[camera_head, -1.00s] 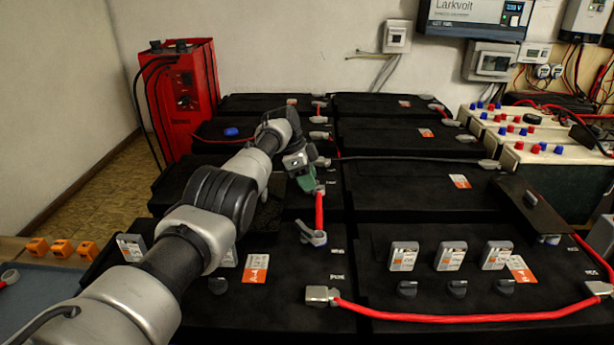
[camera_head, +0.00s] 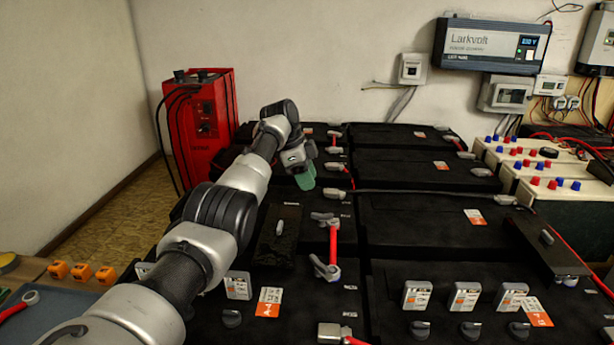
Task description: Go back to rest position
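My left gripper (camera_head: 305,178) is above the black batteries near the middle of the view. Its green fingertips point down, and I cannot tell whether they are apart or together. No held object shows in it. My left arm comes in from the lower left and reaches over the near-left battery. A short red cable (camera_head: 333,246) with grey lugs runs on the batteries to the right of and below the gripper. My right gripper is out of view.
A red charger unit (camera_head: 203,130) stands on the floor at the back left. Small grey devices (camera_head: 417,296) stand in a row on the near-right battery (camera_head: 385,275). A dark flat bar (camera_head: 545,243) lies at the right. Orange pieces (camera_head: 82,271) sit at the lower left.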

